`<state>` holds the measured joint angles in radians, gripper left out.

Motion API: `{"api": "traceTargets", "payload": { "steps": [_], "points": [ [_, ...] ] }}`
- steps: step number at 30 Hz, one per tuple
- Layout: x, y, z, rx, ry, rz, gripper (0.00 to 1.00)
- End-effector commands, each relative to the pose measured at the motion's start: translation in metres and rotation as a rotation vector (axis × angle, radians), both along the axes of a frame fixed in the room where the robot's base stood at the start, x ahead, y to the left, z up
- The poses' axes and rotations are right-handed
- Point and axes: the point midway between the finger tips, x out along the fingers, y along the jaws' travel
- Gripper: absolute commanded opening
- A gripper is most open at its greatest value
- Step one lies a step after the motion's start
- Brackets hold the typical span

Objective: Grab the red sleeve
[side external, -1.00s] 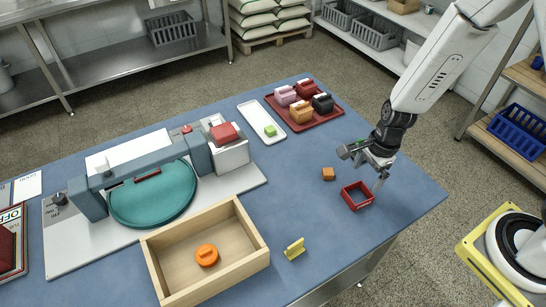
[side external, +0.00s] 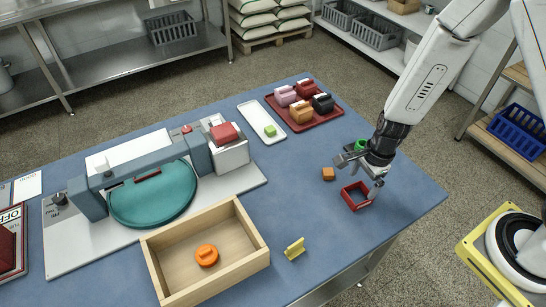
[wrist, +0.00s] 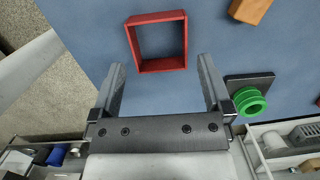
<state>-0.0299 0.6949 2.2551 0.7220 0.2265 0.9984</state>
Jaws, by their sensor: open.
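The red sleeve (side external: 348,201) is a hollow square frame lying on the blue tabletop near the right front edge. In the wrist view its red wall (wrist: 163,65) shows ahead of the fingertips, roughly in line with the gap between them. My gripper (side external: 361,173) is open and empty, just above and behind the sleeve in the side view. In the wrist view the two fingers (wrist: 160,75) are wide apart, and the sleeve appears narrower than their gap. I cannot tell the exact height over it.
An orange block (side external: 328,174) sits left of the sleeve. A green round part on a dark square plate (wrist: 262,80) stands right of my gripper in the wrist view. A yellow piece (side external: 294,249) and wooden box (side external: 253,234) are further left. Bare tabletop lies between.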

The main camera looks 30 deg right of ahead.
Motion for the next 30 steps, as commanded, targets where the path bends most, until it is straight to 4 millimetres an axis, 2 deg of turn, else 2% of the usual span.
{"api": "traceTargets", "payload": {
  "steps": [21, 30],
  "points": [
    [-0.001, 0.003, -0.039, 0.001, 0.001, -0.001, 1.00],
    [-0.001, 0.004, -0.049, -0.001, 0.001, 0.000, 1.00]
  ]
}}
